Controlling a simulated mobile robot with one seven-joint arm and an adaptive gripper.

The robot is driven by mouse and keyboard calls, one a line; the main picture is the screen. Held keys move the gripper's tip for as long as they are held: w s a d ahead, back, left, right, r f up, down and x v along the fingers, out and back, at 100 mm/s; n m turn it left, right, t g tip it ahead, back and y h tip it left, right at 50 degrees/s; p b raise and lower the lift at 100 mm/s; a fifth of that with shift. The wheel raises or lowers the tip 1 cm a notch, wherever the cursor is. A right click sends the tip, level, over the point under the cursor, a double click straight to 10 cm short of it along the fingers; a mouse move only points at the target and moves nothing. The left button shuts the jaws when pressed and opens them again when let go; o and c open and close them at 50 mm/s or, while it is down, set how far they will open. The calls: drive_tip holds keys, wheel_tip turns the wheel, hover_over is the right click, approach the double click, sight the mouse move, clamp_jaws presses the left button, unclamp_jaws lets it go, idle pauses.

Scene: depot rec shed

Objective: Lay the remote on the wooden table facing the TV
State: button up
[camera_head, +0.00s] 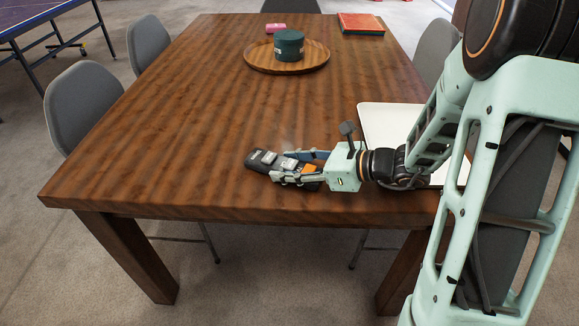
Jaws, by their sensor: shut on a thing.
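The remote (262,158) is dark with light and orange buttons. It is at the near part of the wooden table (190,140), a little in from the front edge. My gripper (284,169) comes from the right and is shut on the remote, with one finger along each side. The remote's left end sticks out past the fingers, and its right end lies between them. I cannot tell whether the remote touches the tabletop or is held just above it. No TV shows in this view.
A white board or tray (393,124) lies right, partly behind my arm. A round wooden tray (256,66) with a green canister (289,45), a pink item (276,28) and a red book (361,24) are farther back. Grey chairs (84,105) flank the table. The table's left half is clear.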

drive_tip(key=shift+f, duration=0.1)
drive_tip(key=o, duration=1.3)
drive_tip(key=shift+o, duration=0.2)
drive_tip(key=shift+r, duration=0.25)
drive_tip(key=p+v, duration=0.2)
drive_tip(key=v, duration=0.9)
drive_tip(key=shift+f+p, duration=0.1)
drive_tip(key=shift+p, duration=0.25)
drive_tip(key=shift+s+d, duration=0.25)
drive_tip(key=shift+d, duration=0.2)
